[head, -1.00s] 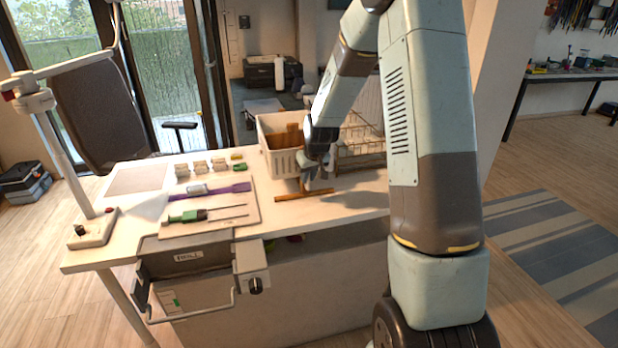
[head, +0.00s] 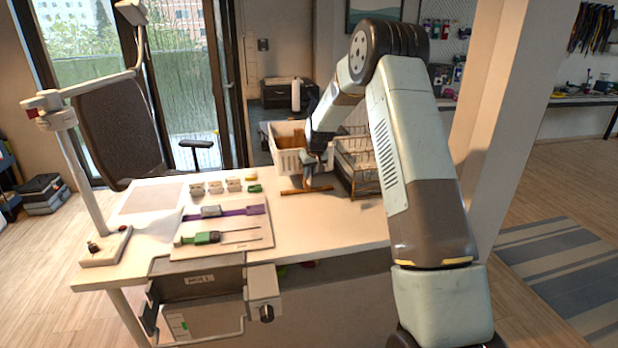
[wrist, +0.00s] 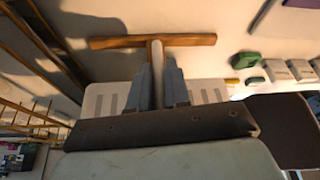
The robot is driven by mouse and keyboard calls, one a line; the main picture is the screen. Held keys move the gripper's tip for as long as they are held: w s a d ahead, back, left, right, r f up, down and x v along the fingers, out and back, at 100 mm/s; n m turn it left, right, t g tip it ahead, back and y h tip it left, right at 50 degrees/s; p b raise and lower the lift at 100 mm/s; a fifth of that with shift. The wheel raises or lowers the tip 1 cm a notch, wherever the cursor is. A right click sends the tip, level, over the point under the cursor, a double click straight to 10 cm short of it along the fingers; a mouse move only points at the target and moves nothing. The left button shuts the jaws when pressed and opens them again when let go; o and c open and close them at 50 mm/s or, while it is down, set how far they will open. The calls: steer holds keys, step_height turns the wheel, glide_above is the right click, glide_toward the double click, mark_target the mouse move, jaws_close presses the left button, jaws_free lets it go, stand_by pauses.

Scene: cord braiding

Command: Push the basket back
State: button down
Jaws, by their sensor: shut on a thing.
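The white slotted basket (head: 287,158) stands at the back of the table, and part of its pale wall also shows in the wrist view (wrist: 101,98). My gripper (head: 309,172) is in front of the basket's right part and hides some of it. Its grey fingers are shut on the handle of a wooden T-shaped tool (head: 306,190). In the wrist view the tool's crossbar (wrist: 190,40) is clear of the fingers. The crossbar is low at the table, on the near side of the basket. I cannot tell whether tool or gripper touches the basket.
A wire rack (head: 362,178) stands close on the right of the basket. Several small blocks (head: 215,187) and a board (head: 250,239) with a green-handled screwdriver (head: 205,238) lie to the left. A lamp post (head: 80,170) rises at the table's left. The table's front right is clear.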

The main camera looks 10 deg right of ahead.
steer(key=shift+w+r, duration=0.1)
steer(key=shift+w, duration=0.4)
steer(key=c, duration=1.2)
jaws_free()
steer(key=shift+o, duration=0.2)
steer(key=v, duration=1.3)
steer(key=shift+r, duration=0.25)
